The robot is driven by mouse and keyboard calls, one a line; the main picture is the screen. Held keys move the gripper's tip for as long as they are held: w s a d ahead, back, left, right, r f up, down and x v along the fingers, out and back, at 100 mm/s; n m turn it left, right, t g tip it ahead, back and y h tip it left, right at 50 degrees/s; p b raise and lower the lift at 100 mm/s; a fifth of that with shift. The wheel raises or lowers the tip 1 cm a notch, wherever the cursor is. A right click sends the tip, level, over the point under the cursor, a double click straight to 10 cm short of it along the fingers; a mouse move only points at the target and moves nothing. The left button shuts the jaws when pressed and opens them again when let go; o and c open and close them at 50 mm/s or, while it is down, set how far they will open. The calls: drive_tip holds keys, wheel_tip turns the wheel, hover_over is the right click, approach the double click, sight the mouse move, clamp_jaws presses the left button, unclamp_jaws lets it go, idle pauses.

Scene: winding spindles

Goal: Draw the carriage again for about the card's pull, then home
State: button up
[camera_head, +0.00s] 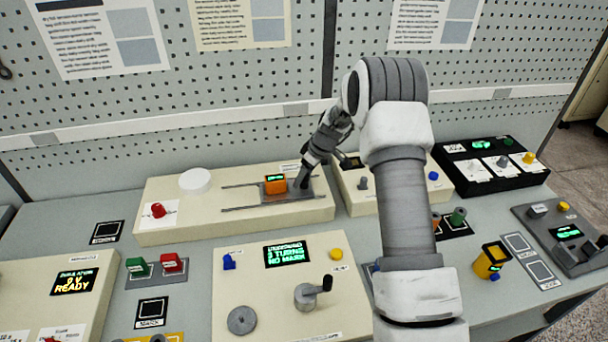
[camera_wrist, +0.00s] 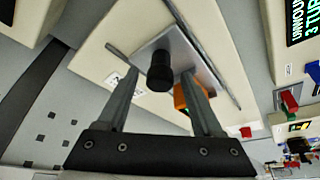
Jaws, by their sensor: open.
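The carriage is a grey plate (camera_wrist: 205,62) on two thin rails of a long cream box (camera_head: 235,217). It bears an orange block (camera_head: 275,185) with a small green display, and a black knob (camera_wrist: 160,71). My gripper (camera_head: 303,182) is at the carriage's right part, just right of the orange block. In the wrist view my gripper (camera_wrist: 158,80) is open, with the knob showing between its fingers. Whether a finger touches the knob I cannot tell. The right finger partly hides the orange block.
A cream winder box (camera_head: 230,275) in front has a crank (camera_head: 308,294) and a green display reading "3 TURNS NO MARK". A white disc (camera_head: 196,181) and red knob (camera_head: 158,210) are left on the carriage box. Another cream box (camera_head: 350,193) stands close right. Printed sheets hang behind.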

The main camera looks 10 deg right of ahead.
drive_tip(key=shift+w+f, duration=0.1)
drive_tip(key=shift+f, duration=0.2)
clamp_jaws()
idle(1.3)
